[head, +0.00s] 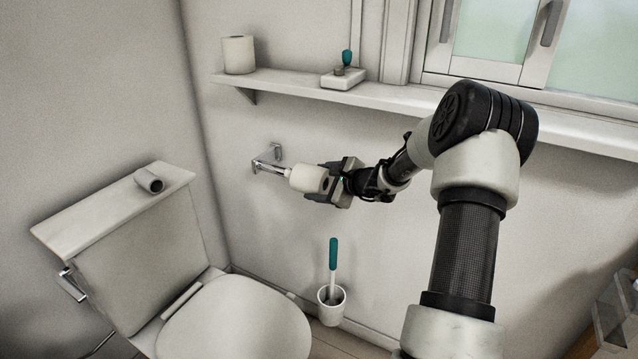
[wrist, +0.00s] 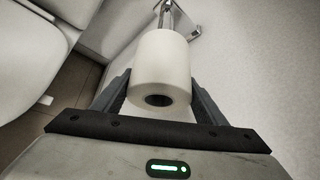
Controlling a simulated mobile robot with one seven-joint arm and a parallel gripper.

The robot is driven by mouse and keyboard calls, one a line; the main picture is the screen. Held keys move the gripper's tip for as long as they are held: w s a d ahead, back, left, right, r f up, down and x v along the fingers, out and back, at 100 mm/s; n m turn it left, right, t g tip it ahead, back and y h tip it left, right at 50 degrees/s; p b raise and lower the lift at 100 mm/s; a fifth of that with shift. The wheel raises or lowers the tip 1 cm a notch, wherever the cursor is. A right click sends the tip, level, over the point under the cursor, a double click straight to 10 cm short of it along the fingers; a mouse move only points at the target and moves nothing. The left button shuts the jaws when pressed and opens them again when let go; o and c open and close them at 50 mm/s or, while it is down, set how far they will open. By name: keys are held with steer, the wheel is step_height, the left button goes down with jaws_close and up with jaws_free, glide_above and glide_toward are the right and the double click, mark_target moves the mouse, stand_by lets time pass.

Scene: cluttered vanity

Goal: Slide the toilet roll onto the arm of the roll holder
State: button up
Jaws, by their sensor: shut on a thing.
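The white toilet roll (head: 307,178) is held sideways in my gripper (head: 333,181), which is shut on it. In the wrist view the roll (wrist: 163,62) sits between the two fingers of my gripper (wrist: 160,98), its near end with the dark core hole facing the camera. The metal roll holder (head: 268,163) is fixed to the wall, and its arm points right, toward the roll. The arm's tip meets the roll's far end in both views. How far the arm reaches inside the core is hidden. The holder also shows at the top of the wrist view (wrist: 180,14).
A shelf (head: 300,85) above carries a second white roll (head: 239,55) and a small tray (head: 343,79) with a teal-handled item. The toilet (head: 235,318) stands at left, with a grey roll (head: 149,181) on its tank. A toilet brush (head: 333,265) in its pot stands below.

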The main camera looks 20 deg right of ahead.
steer(key=shift+w+a, duration=0.1)
steer(key=shift+w, duration=0.05)
steer(key=shift+w+a+b, duration=0.3)
steer(key=shift+w+a, duration=0.55)
steer(key=shift+w, duration=0.2)
stand_by(0.7)
steer(key=shift+w+a, duration=0.85)
steer(key=shift+w, duration=0.2)
steer(key=shift+w+a, duration=0.2)
steer(key=shift+w, duration=0.05)
stand_by(0.5)
steer(key=shift+w+a, duration=0.2)
steer(key=shift+w, duration=0.1)
steer(key=shift+w+a, duration=0.1)
